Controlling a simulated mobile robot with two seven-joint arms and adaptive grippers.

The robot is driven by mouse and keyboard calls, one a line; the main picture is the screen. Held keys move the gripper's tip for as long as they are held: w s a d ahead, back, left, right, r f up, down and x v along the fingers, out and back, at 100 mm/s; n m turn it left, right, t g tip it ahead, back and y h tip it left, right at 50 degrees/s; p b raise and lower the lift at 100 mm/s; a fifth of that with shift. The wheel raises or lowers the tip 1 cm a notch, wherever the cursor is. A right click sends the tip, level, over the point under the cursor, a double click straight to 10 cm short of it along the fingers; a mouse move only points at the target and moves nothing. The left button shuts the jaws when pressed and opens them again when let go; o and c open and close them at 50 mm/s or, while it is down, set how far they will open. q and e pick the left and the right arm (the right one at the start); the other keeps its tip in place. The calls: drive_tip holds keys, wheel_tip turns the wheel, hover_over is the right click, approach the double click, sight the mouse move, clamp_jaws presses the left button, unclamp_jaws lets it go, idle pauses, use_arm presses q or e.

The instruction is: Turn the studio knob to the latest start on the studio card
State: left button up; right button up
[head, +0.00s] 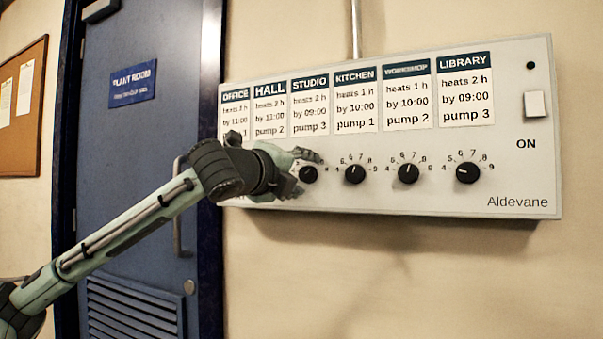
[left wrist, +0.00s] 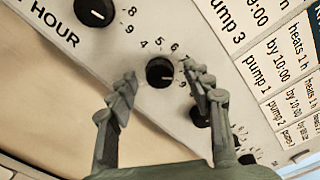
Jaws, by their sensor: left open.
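The studio card (head: 310,106) on the white panel reads "heats 2 h by 09:00 pump 3". The black studio knob (head: 308,174) is below it, partly behind my left gripper (head: 305,173) in the head view. In the left wrist view the studio knob (left wrist: 160,72) shows between the open fingers of my left gripper (left wrist: 158,76), one finger on each side. I cannot tell whether the fingers touch it. Numbers ring the knob; some are covered by the fingers, and its pointer setting is too small to read surely. My right gripper is not in view.
Kitchen (head: 355,173), workshop (head: 408,173) and library (head: 467,173) knobs sit to the right. Another knob (left wrist: 96,12) is close by in the left wrist view. A switch (head: 535,104) marked ON is at the panel's right. A blue door (head: 130,180) stands left.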

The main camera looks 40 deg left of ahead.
use_arm(q)
clamp_jaws()
drive_tip(key=shift+n, duration=1.8)
drive_tip(key=shift+n+p, duration=0.35)
drive_tip(key=shift+n, duration=0.55)
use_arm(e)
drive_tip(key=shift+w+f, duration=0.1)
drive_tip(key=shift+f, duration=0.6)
use_arm(q)
drive_tip(key=shift+n, duration=0.3)
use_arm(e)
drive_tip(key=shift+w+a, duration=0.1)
